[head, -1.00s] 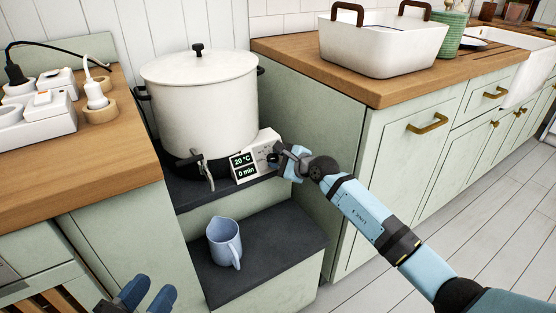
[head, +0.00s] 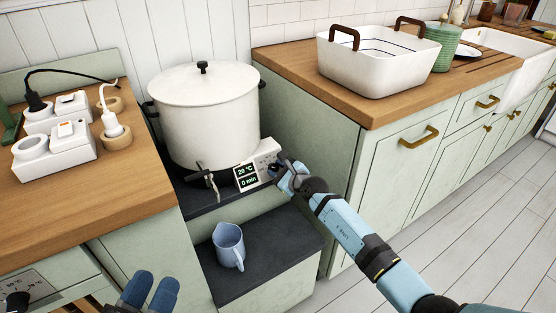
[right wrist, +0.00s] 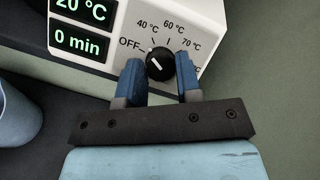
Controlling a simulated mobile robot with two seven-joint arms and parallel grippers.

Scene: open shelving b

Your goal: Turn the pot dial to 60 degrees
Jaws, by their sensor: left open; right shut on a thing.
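The white pot (head: 207,125) with its lid on stands on the dark upper step between the counters. Its control box (head: 258,160) has a display (head: 246,177) reading 20 °C and 0 min. In the right wrist view, the black dial (right wrist: 159,64) has a white pointer mark toward the upper left, near OFF and 40 °C; its exact angle is hard to tell. Labels for 60 °C and 70 °C show above it. My right gripper (head: 279,168) is shut on the dial, one blue finger on each side. My left gripper (head: 150,290) is open and empty at the lower left.
A blue jug (head: 228,246) stands on the lower dark step, below the control box. The pot's tap (head: 207,180) sticks out left of the display. A wooden counter with power sockets (head: 55,150) is at left. A white basin (head: 375,62) stands on the right counter.

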